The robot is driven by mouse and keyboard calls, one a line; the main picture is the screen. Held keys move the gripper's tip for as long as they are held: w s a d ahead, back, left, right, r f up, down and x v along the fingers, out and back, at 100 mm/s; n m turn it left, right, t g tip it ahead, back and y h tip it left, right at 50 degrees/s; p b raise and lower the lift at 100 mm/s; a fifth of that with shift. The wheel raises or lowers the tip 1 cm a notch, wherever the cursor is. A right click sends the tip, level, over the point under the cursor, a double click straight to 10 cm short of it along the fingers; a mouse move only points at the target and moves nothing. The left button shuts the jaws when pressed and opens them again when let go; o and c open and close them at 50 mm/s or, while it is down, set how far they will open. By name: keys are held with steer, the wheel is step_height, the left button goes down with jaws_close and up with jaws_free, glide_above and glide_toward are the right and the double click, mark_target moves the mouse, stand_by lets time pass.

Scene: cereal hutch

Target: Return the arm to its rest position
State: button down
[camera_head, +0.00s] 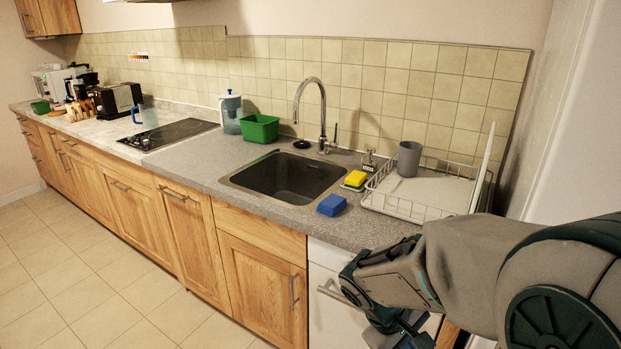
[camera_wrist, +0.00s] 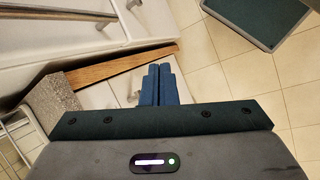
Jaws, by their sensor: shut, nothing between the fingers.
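My gripper (camera_wrist: 159,85) points down toward the floor in the wrist view. Its two blue fingers are pressed together with nothing between them. In the head view my arm reaches in from the right edge, and its wrist end is in front of the white cabinet front at the counter's right end. The fingertips are hard to make out there.
The counter (camera_head: 290,218) runs along the wall, its front edge close to my wrist. The tiled floor (camera_head: 90,290) at left is clear.

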steer(key=s+a+r+m+t+y+p, duration=0.1)
steer(key=s+a+r+m+t+y, duration=0.1)
steer(key=s+r+m+y, duration=0.3)
step_height(320, 180, up, 3)
steer(key=shift+a+r+m+t+y, duration=0.15)
steer(key=shift+a+m+t+y, duration=0.2)
steer(key=shift+a+m, duration=0.45)
steer(key=shift+d, duration=0.1)
stand_by(1.0)
